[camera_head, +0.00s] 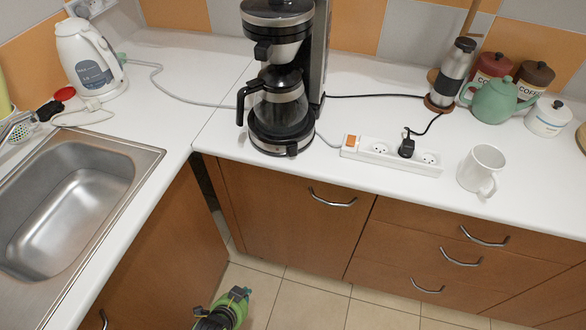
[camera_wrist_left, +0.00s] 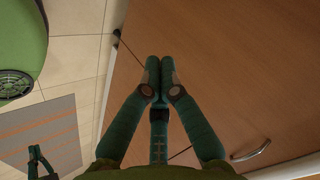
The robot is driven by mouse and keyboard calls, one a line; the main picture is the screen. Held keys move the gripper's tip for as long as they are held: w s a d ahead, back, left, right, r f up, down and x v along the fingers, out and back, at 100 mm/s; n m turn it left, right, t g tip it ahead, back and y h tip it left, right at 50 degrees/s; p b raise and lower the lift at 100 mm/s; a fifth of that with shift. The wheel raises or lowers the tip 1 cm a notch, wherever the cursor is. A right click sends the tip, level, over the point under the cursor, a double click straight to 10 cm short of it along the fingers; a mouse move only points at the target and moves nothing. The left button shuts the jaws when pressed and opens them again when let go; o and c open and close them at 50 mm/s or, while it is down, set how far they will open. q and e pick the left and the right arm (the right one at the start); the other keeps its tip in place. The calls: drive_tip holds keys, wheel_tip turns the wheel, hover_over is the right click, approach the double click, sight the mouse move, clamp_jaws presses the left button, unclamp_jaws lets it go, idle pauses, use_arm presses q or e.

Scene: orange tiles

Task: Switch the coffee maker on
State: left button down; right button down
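The coffee maker (camera_head: 319,60) is black and silver and stands on the white counter near the corner. Its glass carafe (camera_head: 281,106) sits on the round base, handle to the left. A small light mark (camera_head: 292,150) shows on the base front; whether it is a switch or lit, I cannot tell. My left gripper (camera_head: 236,297) is low in front of the cabinets, well below the counter and apart from the coffee maker. In the left wrist view, its fingers (camera_wrist_left: 160,76) are together with nothing between them. My right gripper is not clearly seen.
A white power strip (camera_head: 386,156) with an orange switch and black plug lies right of the coffee maker. A mug (camera_head: 482,170), grinder (camera_head: 452,75), teapot (camera_head: 497,100), kettle (camera_head: 88,60) and sink (camera_head: 75,205) are around. Cabinet doors (camera_head: 280,205) front the counter.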

sight(293, 164)
use_arm(q)
drive_tip(key=w+d+r+m+t+h+b, duration=0.1)
drive_tip(key=w+d+r+m+t, duration=0.2)
drive_tip(key=r, duration=0.4)
drive_tip(key=w+d+r+m+t+h+b, duration=0.1)
drive_tip(key=w+d+r+m, duration=0.15)
drive_tip(key=w+r, duration=0.35)
drive_tip(key=d+r+m+t+h+b, duration=0.1)
drive_tip(key=d+r+m, duration=0.1)
drive_tip(key=r, duration=0.8)
drive_tip(key=d+r+m+t+h+b, duration=0.1)
drive_tip(key=d+r+m+t+h, duration=0.1)
drive_tip(key=r, duration=0.8)
drive_tip(key=shift+s+d+m, duration=0.2)
drive_tip(key=shift+d+m, duration=0.05)
drive_tip(key=shift+m, duration=0.6)
drive_tip(key=shift+f, duration=0.1)
drive_tip(key=x, duration=0.4)
drive_tip(key=a+p+x, duration=0.1)
drive_tip(key=x, duration=0.3)
drive_tip(key=w+a+x, duration=0.1)
drive_tip(key=x, duration=0.3)
drive_tip(key=shift+w+d+p, duration=0.15)
drive_tip(key=shift+w+p, duration=0.1)
drive_tip(key=shift+p, duration=0.15)
drive_tip(key=shift+w, duration=0.3)
